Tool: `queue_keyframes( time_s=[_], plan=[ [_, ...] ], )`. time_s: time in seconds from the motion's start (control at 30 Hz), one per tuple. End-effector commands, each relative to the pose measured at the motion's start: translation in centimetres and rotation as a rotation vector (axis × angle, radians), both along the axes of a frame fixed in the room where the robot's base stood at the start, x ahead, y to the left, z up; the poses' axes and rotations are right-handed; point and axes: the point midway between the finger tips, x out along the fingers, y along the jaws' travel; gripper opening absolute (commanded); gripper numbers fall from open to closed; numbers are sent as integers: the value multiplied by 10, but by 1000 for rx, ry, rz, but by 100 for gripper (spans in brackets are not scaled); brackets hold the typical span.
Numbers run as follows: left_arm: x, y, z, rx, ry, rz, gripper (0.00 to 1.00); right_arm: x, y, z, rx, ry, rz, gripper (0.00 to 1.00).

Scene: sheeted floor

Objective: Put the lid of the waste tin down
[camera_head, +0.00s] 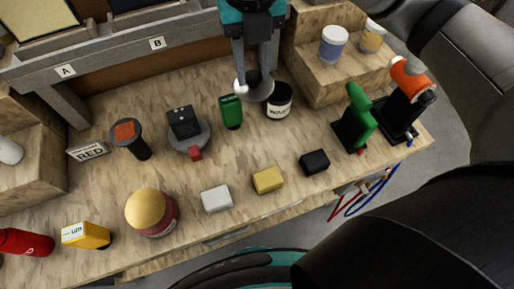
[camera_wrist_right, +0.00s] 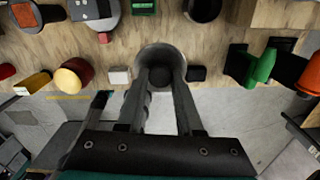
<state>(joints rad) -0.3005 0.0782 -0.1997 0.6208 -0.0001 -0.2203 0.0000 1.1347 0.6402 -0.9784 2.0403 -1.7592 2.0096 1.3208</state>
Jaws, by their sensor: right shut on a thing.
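The waste tin (camera_head: 279,101) is a dark round tin with a white label, standing upright on the bench right of centre. My right gripper (camera_head: 254,82) comes in from the top of the head view, just left of the tin. It is shut on the lid (camera_head: 254,92), a grey round disc whose dark knob sits between the fingers. The lid appears to be held above the bench, beside the tin rather than over it. In the right wrist view the lid (camera_wrist_right: 162,52) shows between the two fingers, with the tin (camera_wrist_right: 204,9) at the upper right. My left gripper is not in view.
A green object (camera_head: 231,111) stands close left of the tin. A wooden step (camera_head: 327,80) with two jars is to its right. A black block (camera_head: 314,162), yellow block (camera_head: 268,180) and white block (camera_head: 216,199) lie along the front. Green and orange tools stand at the right end.

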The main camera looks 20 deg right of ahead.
Motion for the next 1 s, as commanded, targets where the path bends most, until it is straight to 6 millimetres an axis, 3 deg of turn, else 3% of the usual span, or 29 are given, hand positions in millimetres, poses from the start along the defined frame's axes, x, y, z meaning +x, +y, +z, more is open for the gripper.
queue_keyframes(
  time_s=[0.1,0.27,0.73,1.0],
  plan=[
    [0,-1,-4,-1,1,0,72,-14,11,-8,6,1,78,0],
    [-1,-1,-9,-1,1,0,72,-19,15,-28,9,5,106,0],
    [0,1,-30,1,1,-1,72,-19,13,-146,6,4,101,0],
    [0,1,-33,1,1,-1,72,-18,14,-169,7,0,101,0]
  ],
)
